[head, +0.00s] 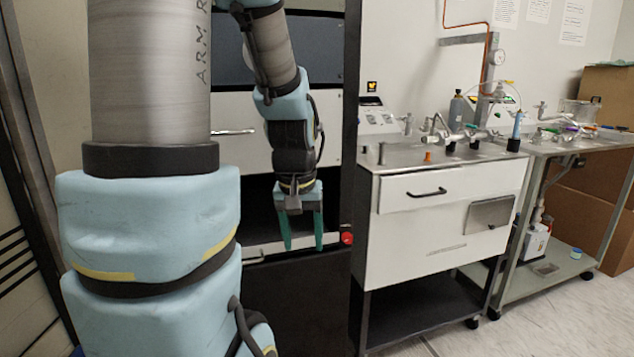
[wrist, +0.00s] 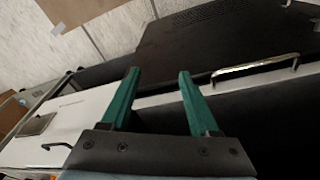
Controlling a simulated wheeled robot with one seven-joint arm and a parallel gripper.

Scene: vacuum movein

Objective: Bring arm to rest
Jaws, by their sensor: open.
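My gripper (head: 303,240) hangs pointing down at the end of my arm in the head view, in front of the dark opening of a white cabinet (head: 235,148). Its two green fingers are spread apart with nothing between them. In the wrist view my gripper (wrist: 158,80) also shows open and empty, with a light rail and dark surfaces beyond the fingertips. The fingers look close to the cabinet's light lower rail (head: 275,247); I cannot tell whether they touch it. My own arm covers much of the left of the head view.
A red knob (head: 347,238) sits just right of my fingers. A white cart (head: 445,225) with a drawer and equipment on top stands to the right. A metal table (head: 585,145) with fittings and cardboard boxes (head: 606,170) are farther right. Floor at the lower right is clear.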

